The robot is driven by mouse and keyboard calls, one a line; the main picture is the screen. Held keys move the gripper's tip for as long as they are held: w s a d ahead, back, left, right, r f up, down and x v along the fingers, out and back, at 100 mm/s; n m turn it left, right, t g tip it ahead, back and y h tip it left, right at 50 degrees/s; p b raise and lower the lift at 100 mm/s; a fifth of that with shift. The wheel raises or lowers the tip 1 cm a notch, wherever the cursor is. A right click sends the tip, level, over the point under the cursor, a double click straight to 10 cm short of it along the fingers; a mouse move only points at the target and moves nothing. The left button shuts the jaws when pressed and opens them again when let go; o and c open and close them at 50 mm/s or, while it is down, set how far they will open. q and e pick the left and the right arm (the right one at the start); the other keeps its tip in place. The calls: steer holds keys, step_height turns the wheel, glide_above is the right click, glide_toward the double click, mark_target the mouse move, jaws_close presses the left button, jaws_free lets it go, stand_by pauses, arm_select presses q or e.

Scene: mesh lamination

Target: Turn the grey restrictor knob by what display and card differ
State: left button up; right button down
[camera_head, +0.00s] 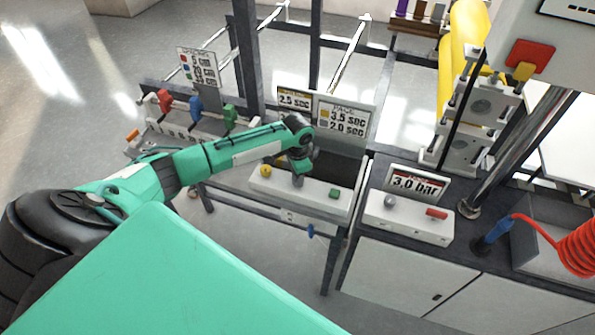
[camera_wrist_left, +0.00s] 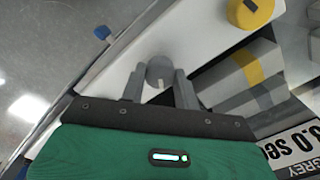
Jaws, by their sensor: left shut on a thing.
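My left gripper (camera_head: 298,172) reaches down to the white control box (camera_head: 313,196) between its yellow knob (camera_head: 265,170) and green button (camera_head: 334,193). In the left wrist view, the left gripper (camera_wrist_left: 160,78) is shut on the grey knob (camera_wrist_left: 158,68), one finger on each side. The grey knob is hidden in the head view. Behind the box are a display panel (camera_head: 294,99), its line seeming to read 2.5 sec, and a PACE card (camera_head: 344,117) reading 3.5 sec and 2.0 sec. The left wrist view shows part of a GREY sign (camera_wrist_left: 292,150), its number cut off. My right gripper is not in view.
Another white box (camera_head: 408,218) to the right has a grey knob (camera_head: 389,201), a red button (camera_head: 436,213) and a 3.0 bar display (camera_head: 414,182). Red, blue and green handles (camera_head: 230,116) stand at left. A red coiled hose (camera_head: 577,248) hangs at right.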

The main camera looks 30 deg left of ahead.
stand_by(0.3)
arm_select(q)
steer(key=o, duration=1)
step_height(320, 180, up, 14)
steer(key=b, duration=0.3)
steer(key=shift+b, duration=0.3)
steer(key=shift+f, duration=0.1)
